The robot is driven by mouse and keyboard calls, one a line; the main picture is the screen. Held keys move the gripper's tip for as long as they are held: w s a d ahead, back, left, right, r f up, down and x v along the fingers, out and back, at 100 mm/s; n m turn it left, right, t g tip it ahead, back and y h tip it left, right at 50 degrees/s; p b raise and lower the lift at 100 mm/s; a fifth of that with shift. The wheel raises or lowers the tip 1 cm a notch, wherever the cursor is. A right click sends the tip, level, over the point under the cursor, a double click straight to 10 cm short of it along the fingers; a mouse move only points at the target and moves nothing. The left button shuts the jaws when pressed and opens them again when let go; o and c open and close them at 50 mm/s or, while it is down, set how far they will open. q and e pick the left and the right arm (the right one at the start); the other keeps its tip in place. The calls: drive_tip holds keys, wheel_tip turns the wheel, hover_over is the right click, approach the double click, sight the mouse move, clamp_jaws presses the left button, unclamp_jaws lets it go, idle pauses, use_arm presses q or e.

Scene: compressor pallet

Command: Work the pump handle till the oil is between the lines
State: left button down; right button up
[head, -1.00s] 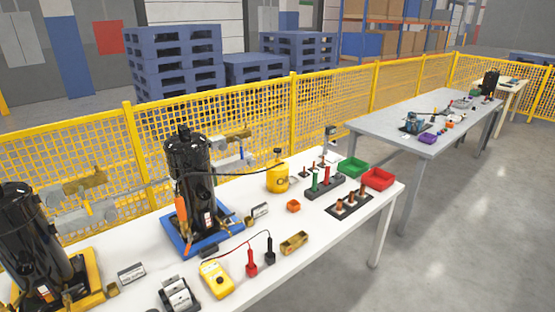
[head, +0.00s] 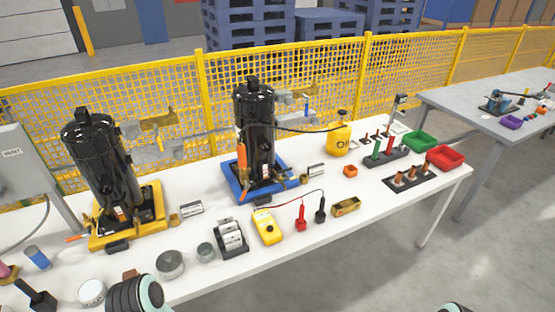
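A yellow oil jug (head: 338,139) with a dark top stands at the back of the white table. A black hose (head: 305,129) runs from it toward the black compressor (head: 256,125) on the blue base (head: 282,188). A second black compressor (head: 97,165) stands on a yellow base (head: 97,240) at the left. I cannot make out a pump handle, an oil level or level lines at this size. Parts of my arms show at the bottom edge, the left one (head: 135,295) and a sliver of the right one (head: 455,308). Neither gripper's fingers are in view.
On the white table (head: 355,235) are a yellow meter (head: 267,226) with red and black probes, a green bin (head: 421,141), a red bin (head: 447,158) and small cans. A grey table (head: 460,112) stands at the right. A yellow mesh fence (head: 280,77) runs behind.

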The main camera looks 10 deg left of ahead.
clamp_jaws()
idle(1.8)
